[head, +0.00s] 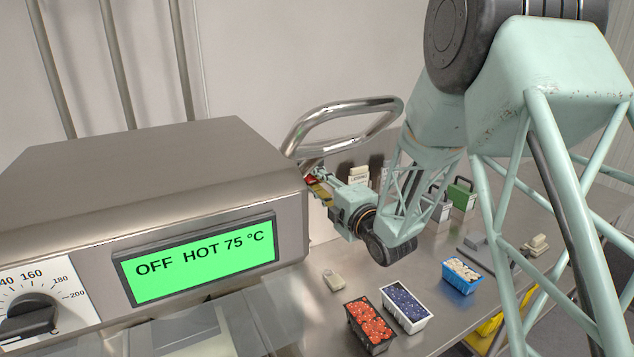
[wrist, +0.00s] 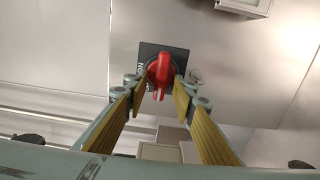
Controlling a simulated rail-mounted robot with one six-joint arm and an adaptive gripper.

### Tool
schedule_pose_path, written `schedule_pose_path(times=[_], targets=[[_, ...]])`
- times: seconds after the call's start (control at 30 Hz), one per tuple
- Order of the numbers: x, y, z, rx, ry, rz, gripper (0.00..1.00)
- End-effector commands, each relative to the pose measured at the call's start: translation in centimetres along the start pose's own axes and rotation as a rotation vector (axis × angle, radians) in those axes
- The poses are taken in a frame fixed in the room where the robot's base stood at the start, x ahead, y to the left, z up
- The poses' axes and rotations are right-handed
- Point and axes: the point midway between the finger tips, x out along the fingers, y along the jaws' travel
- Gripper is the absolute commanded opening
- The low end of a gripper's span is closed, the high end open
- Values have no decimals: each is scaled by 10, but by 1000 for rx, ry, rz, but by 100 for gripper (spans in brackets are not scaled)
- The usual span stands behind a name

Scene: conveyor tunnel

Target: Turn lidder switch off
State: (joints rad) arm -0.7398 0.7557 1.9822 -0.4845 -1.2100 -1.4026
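The lidder (head: 150,185) is a steel machine at the left of the head view. Its green display (head: 200,265) reads "OFF HOT 75 °C". In the wrist view the red rotary switch (wrist: 160,70) sits on a black plate on a metal panel, its handle roughly upright. My gripper (wrist: 159,92) is open, with one yellow-padded finger on each side of the switch handle. I cannot tell whether the pads touch it. In the head view my gripper (head: 318,184) is at the lidder's right side, and the switch is mostly hidden there.
A large steel handle (head: 345,125) curves out above my gripper. On the steel table stand a tray of red fruit (head: 369,325), a tray of dark blue fruit (head: 406,307) and a blue tray (head: 461,275). A temperature dial (head: 30,313) is on the lidder's front.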

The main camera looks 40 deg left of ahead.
Motion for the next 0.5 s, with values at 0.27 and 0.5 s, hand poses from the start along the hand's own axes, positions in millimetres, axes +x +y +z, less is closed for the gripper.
schedule_pose_path(times=[0.27,0.5], targets=[[0,0,0,1,0,-1,24],[-7,-1,0,1,-1,-1,24]])
